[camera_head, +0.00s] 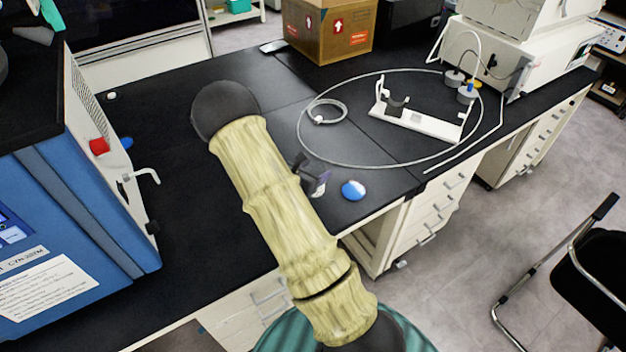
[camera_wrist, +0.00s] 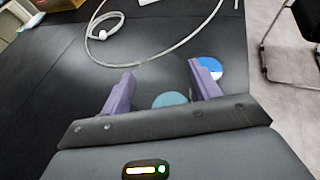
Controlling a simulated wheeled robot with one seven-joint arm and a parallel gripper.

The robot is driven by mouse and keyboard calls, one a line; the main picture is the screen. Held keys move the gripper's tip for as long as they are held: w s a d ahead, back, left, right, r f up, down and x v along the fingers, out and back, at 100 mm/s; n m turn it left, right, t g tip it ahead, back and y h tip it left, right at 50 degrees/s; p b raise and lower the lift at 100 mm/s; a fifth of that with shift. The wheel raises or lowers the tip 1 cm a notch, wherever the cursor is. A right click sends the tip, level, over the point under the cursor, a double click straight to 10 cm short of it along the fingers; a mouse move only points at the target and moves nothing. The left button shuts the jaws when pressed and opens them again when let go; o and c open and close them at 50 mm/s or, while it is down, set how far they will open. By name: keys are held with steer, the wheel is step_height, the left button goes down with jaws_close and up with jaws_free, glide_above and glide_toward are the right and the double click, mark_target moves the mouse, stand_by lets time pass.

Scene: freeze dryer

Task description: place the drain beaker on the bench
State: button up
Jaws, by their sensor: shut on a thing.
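My gripper (camera_wrist: 163,88) has its two purple fingers on either side of a round teal thing, which I take to be the drain beaker (camera_wrist: 170,99). Only a teal disc of it shows, low between the fingers, and its walls cannot be made out. In the head view my gripper (camera_head: 317,183) is over the black bench (camera_head: 180,240), mostly hidden by my yellowish arm, and the beaker cannot be made out there. Whether the beaker touches the bench cannot be told.
A blue-and-white disc (camera_head: 353,190) lies right of my gripper near the bench's front edge. A looped white tube (camera_head: 300,130) and a white stand (camera_head: 420,120) lie beyond. The blue freeze dryer (camera_head: 70,220), with a white spout (camera_head: 146,176), stands left. Bare bench lies between.

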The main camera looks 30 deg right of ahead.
steer(key=shift+f+p, duration=0.3)
steer(key=shift+f, duration=1.75)
steer(key=shift+f, duration=0.15)
steer(key=o, duration=1)
steer(key=shift+r, duration=0.25)
steer(key=b+v, duration=0.2)
steer(key=v, duration=1)
